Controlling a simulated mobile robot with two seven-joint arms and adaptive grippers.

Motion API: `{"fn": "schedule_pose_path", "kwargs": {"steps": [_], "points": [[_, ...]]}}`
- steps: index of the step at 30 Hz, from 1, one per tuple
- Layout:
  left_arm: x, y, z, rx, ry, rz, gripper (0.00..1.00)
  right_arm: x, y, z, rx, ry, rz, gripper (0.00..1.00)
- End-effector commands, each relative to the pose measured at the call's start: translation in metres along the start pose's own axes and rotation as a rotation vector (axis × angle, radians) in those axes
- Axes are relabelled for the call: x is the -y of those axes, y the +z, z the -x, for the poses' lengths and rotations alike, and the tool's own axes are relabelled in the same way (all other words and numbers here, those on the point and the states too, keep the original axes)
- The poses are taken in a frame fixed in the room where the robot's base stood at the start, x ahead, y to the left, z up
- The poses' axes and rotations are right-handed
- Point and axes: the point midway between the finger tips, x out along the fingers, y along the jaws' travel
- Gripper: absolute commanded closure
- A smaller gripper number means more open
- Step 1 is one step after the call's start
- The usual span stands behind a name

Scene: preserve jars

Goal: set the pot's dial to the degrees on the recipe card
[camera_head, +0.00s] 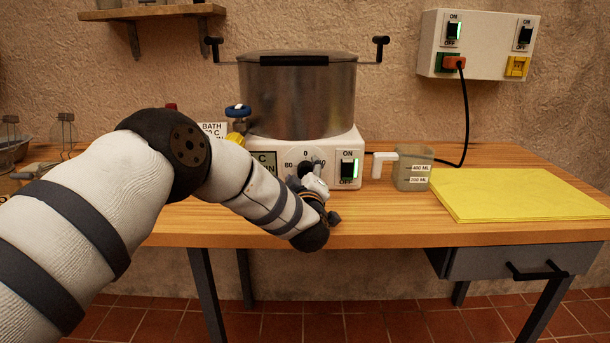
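The steel pot (297,95) stands on a white heater base (338,143) on the wooden table. The base's dial (303,169) has 0 marked above it and 80 at its left; other marks are covered. My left gripper (318,172) is right at the dial, in front of it. I cannot tell whether its fingers touch or grip the dial, and the pointer is hard to read. My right gripper is out of view.
A lit ON/OFF switch (348,168) is just right of the dial. A measuring jug (413,168) and yellow cloth or board (510,194) lie further right. A blue-handled valve (238,112) is left of the pot. A wall socket box (478,45) feeds a black cable.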

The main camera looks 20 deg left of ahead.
Motion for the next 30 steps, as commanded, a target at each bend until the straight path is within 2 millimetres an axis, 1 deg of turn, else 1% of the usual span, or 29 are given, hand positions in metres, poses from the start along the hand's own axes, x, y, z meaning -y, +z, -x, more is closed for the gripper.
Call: {"fn": "schedule_pose_path", "kwargs": {"steps": [5, 8, 11, 12, 15, 18, 21, 24, 30], "points": [[0.000, 0.001, 0.002, 0.002, -0.001, 0.000, 0.46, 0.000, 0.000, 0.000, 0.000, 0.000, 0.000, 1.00], [0.000, 0.001, 0.015, 0.003, 0.000, 0.000, 0.46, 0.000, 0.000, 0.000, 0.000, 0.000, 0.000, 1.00], [0.000, 0.001, 0.041, 0.005, 0.000, -0.002, 0.46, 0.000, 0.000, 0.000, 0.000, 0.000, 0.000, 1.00], [-0.001, 0.001, 0.053, 0.005, 0.000, -0.001, 0.46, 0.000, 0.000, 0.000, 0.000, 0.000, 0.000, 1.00], [0.000, 0.001, 0.080, 0.005, 0.000, -0.001, 0.46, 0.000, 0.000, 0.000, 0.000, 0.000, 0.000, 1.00], [0.000, 0.001, 0.101, 0.003, 0.001, -0.002, 0.46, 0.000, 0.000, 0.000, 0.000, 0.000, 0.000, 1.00], [0.000, 0.001, 0.115, 0.003, 0.000, 0.000, 0.46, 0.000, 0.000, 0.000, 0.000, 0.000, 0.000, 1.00], [0.000, 0.000, 0.120, 0.000, 0.000, 0.000, 0.46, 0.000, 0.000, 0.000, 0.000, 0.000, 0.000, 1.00], [0.000, 0.000, 0.121, 0.000, 0.000, 0.000, 0.46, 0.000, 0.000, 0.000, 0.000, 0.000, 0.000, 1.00]]}}
